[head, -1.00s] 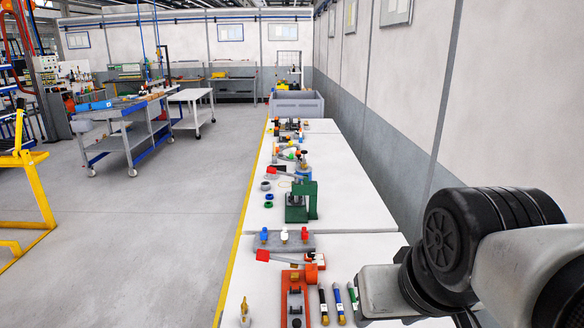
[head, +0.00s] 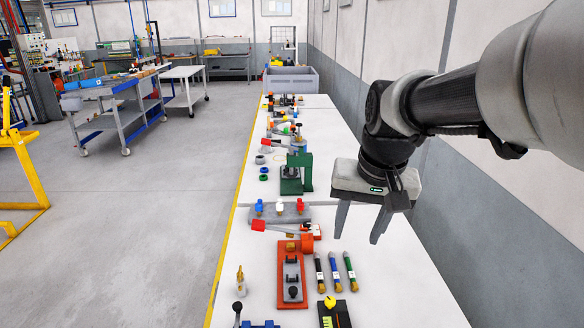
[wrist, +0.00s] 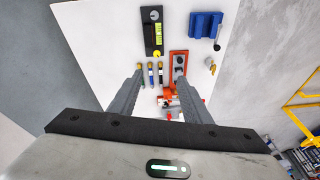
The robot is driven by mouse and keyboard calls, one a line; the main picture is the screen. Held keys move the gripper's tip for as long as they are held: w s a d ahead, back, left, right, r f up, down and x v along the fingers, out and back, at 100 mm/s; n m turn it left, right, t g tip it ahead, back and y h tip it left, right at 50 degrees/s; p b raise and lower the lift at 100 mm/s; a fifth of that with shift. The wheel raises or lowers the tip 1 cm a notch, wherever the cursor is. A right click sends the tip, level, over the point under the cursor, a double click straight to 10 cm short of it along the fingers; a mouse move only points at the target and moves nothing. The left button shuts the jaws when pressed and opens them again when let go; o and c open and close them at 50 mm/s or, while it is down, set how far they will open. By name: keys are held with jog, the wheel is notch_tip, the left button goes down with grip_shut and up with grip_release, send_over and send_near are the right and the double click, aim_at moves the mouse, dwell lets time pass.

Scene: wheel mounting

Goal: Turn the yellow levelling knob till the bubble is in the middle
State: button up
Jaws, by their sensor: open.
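The yellow levelling knob (head: 330,301) sits on a black plate (head: 340,315) at the bottom edge of the head view. A yellow-green marked strip (head: 327,322) shows beside it, cut off by the frame. In the wrist view the whole black plate (wrist: 148,40) shows at the top, with the yellow knob (wrist: 157,53) at its lower end and a small round pale part (wrist: 154,15) at its upper end. I cannot make out the bubble. My gripper (head: 360,230) is open and empty, high above the table, beyond and right of the knob; it also shows in the wrist view (wrist: 158,76).
Several dark pens or tubes (head: 334,272) lie just beyond the plate. An orange fixture (head: 292,285) stands left of them. A blue block (wrist: 205,25) with a lever is beside the plate. The wall is close on the right; the table (head: 400,290) right of the plate is clear.

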jog(key=w+f+m+g+b, duration=0.1)
jog(key=w+f+g+b, duration=0.1)
jog(key=w+f, duration=0.8)
jog(key=m+g+b, duration=0.1)
jog(key=m+b, duration=0.1)
send_over(330, 299)
notch_tip(330, 299, down, 11)
notch_tip(330, 299, down, 17)
jog(key=shift+d+f+b, duration=0.1)
jog(key=shift+b, duration=0.35)
jog(key=shift+c, duration=0.4)
jog(key=c, duration=1)
jog(key=shift+o, duration=0.2)
jog(key=shift+f+n+b, duration=0.1)
jog(key=shift+n+b, duration=0.35)
jog(key=shift+n, duration=0.35)
jog(key=n, duration=0.3)
jog(key=shift+n+b, duration=0.4)
